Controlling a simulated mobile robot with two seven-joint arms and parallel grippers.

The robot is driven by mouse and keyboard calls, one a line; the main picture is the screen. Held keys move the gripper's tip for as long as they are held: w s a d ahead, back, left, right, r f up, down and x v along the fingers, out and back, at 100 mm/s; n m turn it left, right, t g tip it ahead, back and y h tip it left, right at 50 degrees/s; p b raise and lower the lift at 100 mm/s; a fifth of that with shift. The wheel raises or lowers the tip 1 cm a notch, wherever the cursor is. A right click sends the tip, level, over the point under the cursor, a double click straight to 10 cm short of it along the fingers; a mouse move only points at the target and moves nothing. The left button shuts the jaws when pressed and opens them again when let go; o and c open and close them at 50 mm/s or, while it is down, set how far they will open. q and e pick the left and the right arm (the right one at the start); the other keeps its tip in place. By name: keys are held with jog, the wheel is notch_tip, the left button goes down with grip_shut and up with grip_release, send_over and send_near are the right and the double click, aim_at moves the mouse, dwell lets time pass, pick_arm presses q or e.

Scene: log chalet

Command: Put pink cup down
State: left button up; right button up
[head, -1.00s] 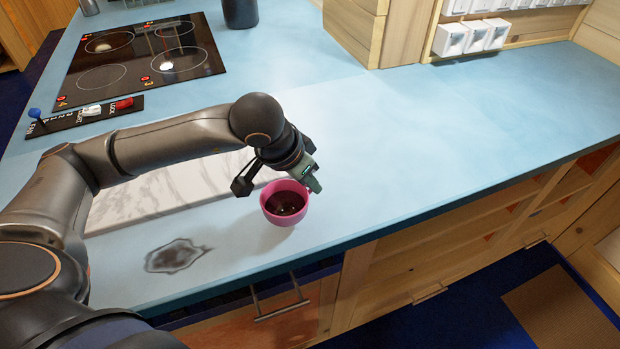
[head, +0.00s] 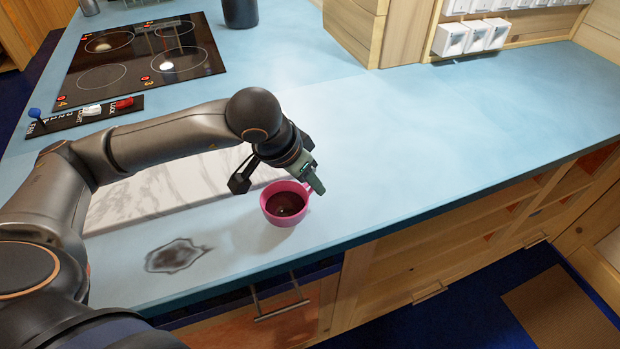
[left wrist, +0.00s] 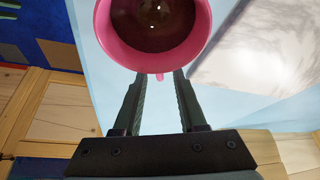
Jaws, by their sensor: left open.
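The pink cup (head: 285,215) stands upright on the blue counter (head: 400,120), near its front edge, with dark liquid inside. In the left wrist view the cup (left wrist: 125,50) fills the top centre, and its small handle (left wrist: 159,77) points between the fingers. My left gripper (head: 316,180) is at the cup's far right side, just by the handle. In the left wrist view my left gripper (left wrist: 158,85) is open, with a finger on each side of the handle and clear space between them. My right gripper is not in view.
A white marble board (head: 150,190) lies left of the cup under my left arm. A dark stain (head: 175,256) is on the counter to the left. The hob (head: 145,58) and a dark container (head: 240,12) are at the back. The counter to the right is clear.

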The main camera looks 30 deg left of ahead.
aim_at(290, 212)
pick_arm(q)
jog(key=v, duration=1.1)
jog(key=shift+s, duration=0.1)
